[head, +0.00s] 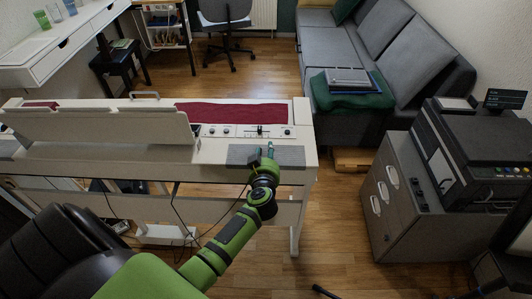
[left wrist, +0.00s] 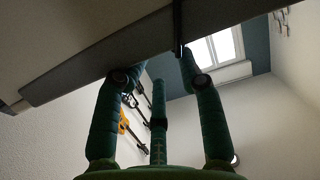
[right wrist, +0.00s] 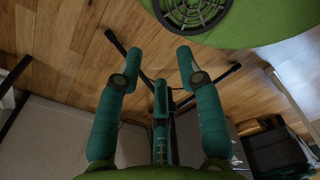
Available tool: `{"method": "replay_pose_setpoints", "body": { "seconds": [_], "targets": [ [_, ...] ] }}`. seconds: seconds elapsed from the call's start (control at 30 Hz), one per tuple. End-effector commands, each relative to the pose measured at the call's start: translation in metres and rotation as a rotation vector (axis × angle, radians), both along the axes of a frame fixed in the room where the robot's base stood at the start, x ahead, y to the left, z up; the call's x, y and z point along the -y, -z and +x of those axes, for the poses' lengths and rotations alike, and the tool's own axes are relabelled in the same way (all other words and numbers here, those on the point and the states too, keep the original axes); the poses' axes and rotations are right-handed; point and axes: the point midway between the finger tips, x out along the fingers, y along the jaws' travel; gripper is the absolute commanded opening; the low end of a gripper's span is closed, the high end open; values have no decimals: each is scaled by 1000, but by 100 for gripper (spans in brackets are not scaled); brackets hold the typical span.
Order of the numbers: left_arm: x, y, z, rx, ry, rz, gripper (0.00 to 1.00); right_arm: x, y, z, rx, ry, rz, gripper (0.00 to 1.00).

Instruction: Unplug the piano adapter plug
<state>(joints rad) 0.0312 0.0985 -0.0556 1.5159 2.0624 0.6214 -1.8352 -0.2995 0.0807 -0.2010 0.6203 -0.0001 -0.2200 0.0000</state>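The white digital piano (head: 307,140) stands across the middle of the head view, with a red cloth on top and a grey panel (head: 290,155) at its right end. My left gripper (head: 263,153) is over that grey panel. In the left wrist view its green fingers (left wrist: 158,66) are apart with nothing clearly held. A thin black strip (left wrist: 178,28) shows beside the right fingertip; I cannot tell whether it is a cable or the plug. My right gripper (right wrist: 157,66) shows only in its wrist view, open and empty above the wood floor. I cannot make out the adapter plug.
Black cables (head: 178,205) hang below the piano. A black chair (head: 55,245) is at the lower left. A grey cabinet (head: 395,195) with a printer (head: 475,150) stands at the right, and a grey sofa (head: 345,60) behind. Floor between piano and cabinet is mostly clear.

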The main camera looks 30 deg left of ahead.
Motion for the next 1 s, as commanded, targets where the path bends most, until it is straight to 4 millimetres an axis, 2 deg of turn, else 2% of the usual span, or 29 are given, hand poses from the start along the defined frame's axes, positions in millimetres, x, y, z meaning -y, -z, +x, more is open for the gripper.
{"method": "replay_pose_setpoints", "body": {
  "seconds": [0.6, 1.0],
  "targets": [
    [22, -10, -37, -7, 0, -2, 39, -2, -35, 0, 0, 1, 2, 37],
    [24, -10, -41, -3, -1, -1, 39, -1, -37, 0, 0, 2, 1, 37]
  ]
}}
